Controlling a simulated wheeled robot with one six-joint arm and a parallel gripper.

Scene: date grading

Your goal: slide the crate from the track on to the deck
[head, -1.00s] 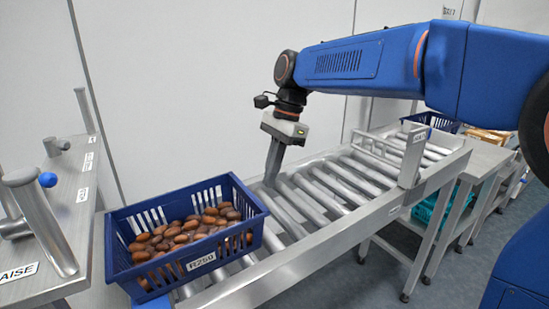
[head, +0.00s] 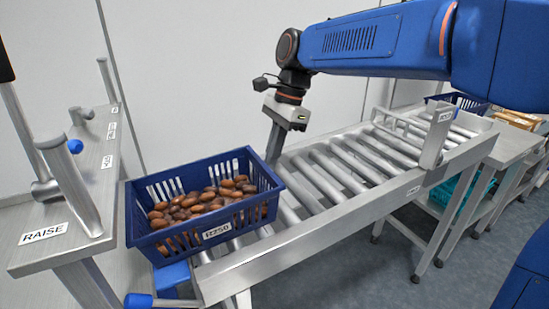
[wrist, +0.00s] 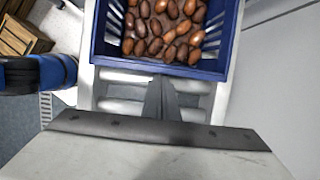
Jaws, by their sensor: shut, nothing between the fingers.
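My gripper (head: 274,150) is shut and empty, pointing down just behind the crate's right side. In the wrist view, the shut fingers (wrist: 161,92) come up to the crate's near wall (wrist: 190,70); I cannot tell whether they touch it. I cannot surely pick out the deck; the crate hides what lies under its left end.
A steel bench (head: 98,172) with posts and a RAISE label stands at the left. A metal frame (head: 437,135) stands on the track's right part. Another blue crate (head: 460,101) is beyond it. The rollers (head: 345,172) between gripper and frame are bare.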

